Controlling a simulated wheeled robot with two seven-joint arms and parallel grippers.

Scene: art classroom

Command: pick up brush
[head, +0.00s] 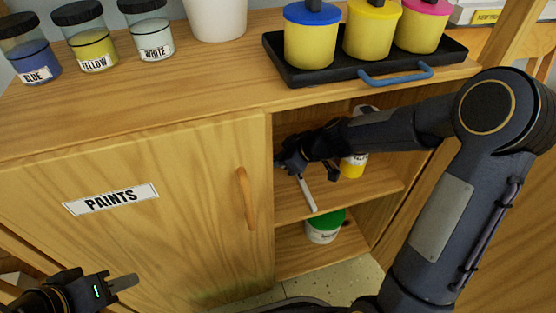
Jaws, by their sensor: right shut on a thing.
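My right gripper (301,168) reaches into the open right half of the wooden cabinet, above its middle shelf. It is shut on a thin pale stick (308,195), which looks like the brush and slants down toward the shelf's front edge. The bristles cannot be made out, and the gripper hides the upper end. My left gripper (122,283) is low at the left, in front of the cabinet door and empty as far as it shows. Only one grey finger is clear, so its opening cannot be told.
A yellow paint jar (353,166) stands on the shelf right of my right gripper. A green-lidded tub (323,229) sits below. The PAINTS door (190,240) is shut. Above are paint jars (93,50), a white pot (216,15) and a black tray (290,72) with yellow cups.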

